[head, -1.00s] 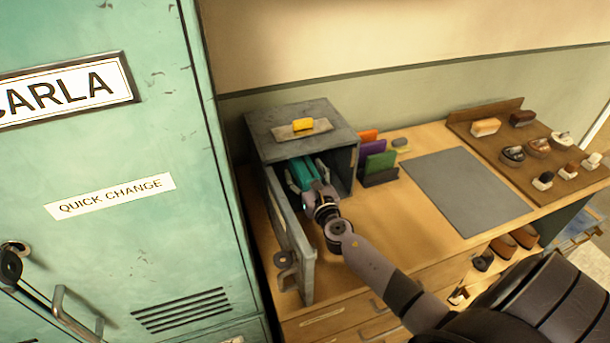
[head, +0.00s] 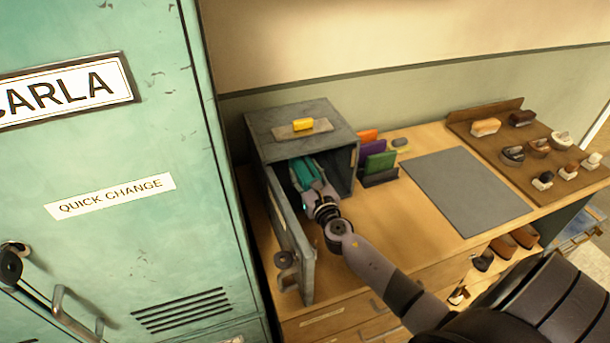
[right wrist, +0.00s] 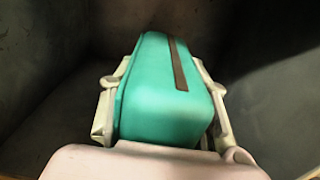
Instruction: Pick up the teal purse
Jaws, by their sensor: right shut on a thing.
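The teal purse (head: 306,172) is inside the open grey metal box (head: 270,137) on the wooden counter. In the right wrist view the purse (right wrist: 165,95) is a rounded teal block with a brown strip along its top. My right gripper (head: 311,182) reaches in through the box's open front. Its two fingers lie along both sides of the purse, shut on it, as the right wrist view (right wrist: 163,90) shows. Whether the purse touches the box floor is hidden. My left gripper is not in view.
The box's door (head: 291,235) stands open on the left of my arm. A yellow block (head: 302,124) lies on the box top. A holder with coloured cards (head: 379,163) stands right of the box. A grey mat (head: 466,190) and a brush board (head: 515,150) are further right. A teal locker (head: 120,200) fills the left.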

